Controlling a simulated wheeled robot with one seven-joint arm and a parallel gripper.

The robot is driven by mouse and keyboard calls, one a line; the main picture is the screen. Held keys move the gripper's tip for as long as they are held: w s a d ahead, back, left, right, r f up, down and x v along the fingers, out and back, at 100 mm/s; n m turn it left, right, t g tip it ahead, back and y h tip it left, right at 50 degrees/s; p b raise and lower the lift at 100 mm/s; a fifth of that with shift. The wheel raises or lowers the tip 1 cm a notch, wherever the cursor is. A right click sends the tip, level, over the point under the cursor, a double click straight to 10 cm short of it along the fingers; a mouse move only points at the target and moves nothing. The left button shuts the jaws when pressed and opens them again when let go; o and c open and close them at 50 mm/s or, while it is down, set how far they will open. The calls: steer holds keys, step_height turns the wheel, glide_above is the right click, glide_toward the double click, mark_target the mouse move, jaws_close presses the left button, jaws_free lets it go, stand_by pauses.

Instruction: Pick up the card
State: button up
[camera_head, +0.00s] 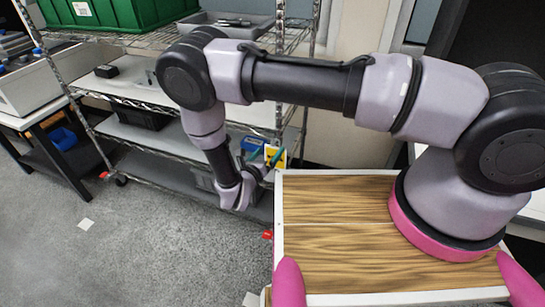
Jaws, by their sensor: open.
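A small flat white square (86,224) lies on the grey floor at the lower left and may be the card; no marking on it can be made out. My gripper (266,159) is near the picture's middle, with teal fingertips spread apart, and looks empty. It is far to the right of the white square and well above the floor. A small yellow and white item (280,161) shows right behind the fingertips; whether it touches them cannot be told.
A wire shelf rack (105,131) stands behind my arm, with a green crate (125,12) and a grey tray (222,24) on top. A blue item (253,144) is near my gripper. A bench with a blue bin (63,138) stands at left. The floor at lower left is open.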

steer(key=x, duration=0.7)
steer(key=shift+w, duration=0.3)
steer(key=shift+f, duration=0.1)
steer(key=c, duration=1.1)
